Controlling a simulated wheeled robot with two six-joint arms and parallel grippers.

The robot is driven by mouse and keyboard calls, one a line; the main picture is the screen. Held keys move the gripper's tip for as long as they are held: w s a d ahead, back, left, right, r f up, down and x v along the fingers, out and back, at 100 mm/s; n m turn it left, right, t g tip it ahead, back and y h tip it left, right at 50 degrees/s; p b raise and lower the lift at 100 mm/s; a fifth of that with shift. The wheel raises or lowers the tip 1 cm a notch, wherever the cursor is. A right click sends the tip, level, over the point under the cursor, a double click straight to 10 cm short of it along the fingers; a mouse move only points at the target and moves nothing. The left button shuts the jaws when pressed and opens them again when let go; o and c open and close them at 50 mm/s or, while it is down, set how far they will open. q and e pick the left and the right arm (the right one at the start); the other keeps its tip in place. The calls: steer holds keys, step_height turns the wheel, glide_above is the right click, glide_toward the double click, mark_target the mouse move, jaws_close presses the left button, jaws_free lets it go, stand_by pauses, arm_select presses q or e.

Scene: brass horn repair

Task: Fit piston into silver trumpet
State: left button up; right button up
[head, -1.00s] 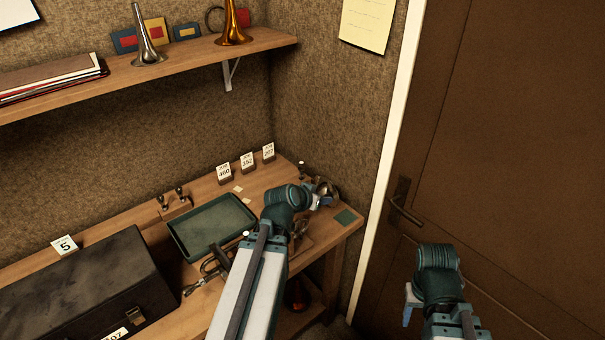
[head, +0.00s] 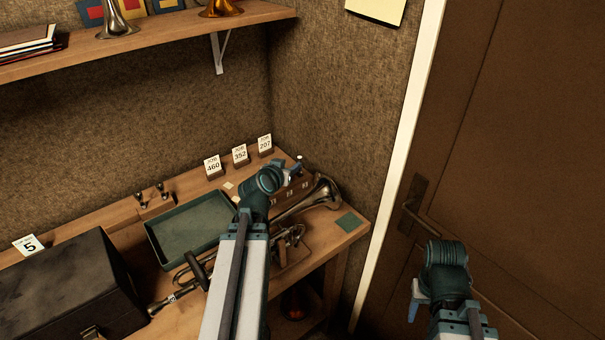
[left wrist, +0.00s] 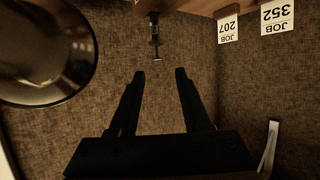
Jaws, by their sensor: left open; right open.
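The silver trumpet lies on the bench, its bell (head: 325,192) toward the back right and its valves (head: 291,238) nearer the front. My left arm hides part of it. The bell also fills the upper left of the left wrist view (left wrist: 45,50). A slim piston-like part with a pale cap (head: 299,158) stands near the bench's back right corner. In the left wrist view this part (left wrist: 155,38) appears inverted, beyond the fingertips and roughly between them. My left gripper (head: 291,175) is open and empty, close to it. My right gripper (head: 414,302) is open, off the bench before the door.
A green tray (head: 152,246), a black case (head: 65,290) and a small stand with two upright parts (head: 155,204) occupy the bench's left. Job cards (head: 240,154) stand along the back. A green pad (head: 350,222) lies at the right edge. A shelf (head: 170,32) hangs above.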

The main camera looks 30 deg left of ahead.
mark_target(300, 161)
arm_select(q)
steer(key=b+x, duration=0.1)
steer(key=x, duration=0.1)
steer(key=b+x, duration=0.1)
steer(key=x, duration=0.2)
steer(key=b+x, duration=0.1)
steer(key=x, duration=0.2)
steer(key=shift+f, duration=0.35)
steer(key=shift+w+f+b, duration=0.25)
steer(key=shift+w+b, duration=0.05)
steer(key=shift+b, duration=0.05)
steer(key=b+x, duration=0.2)
steer(key=x, duration=0.2)
steer(key=shift+w+d+f, duration=0.1)
steer(key=shift+f, duration=0.1)
steer(key=shift+c, duration=0.4)
jaws_close()
arm_select(e)
step_height(300, 161, down, 6)
steer(key=shift+w, duration=0.45)
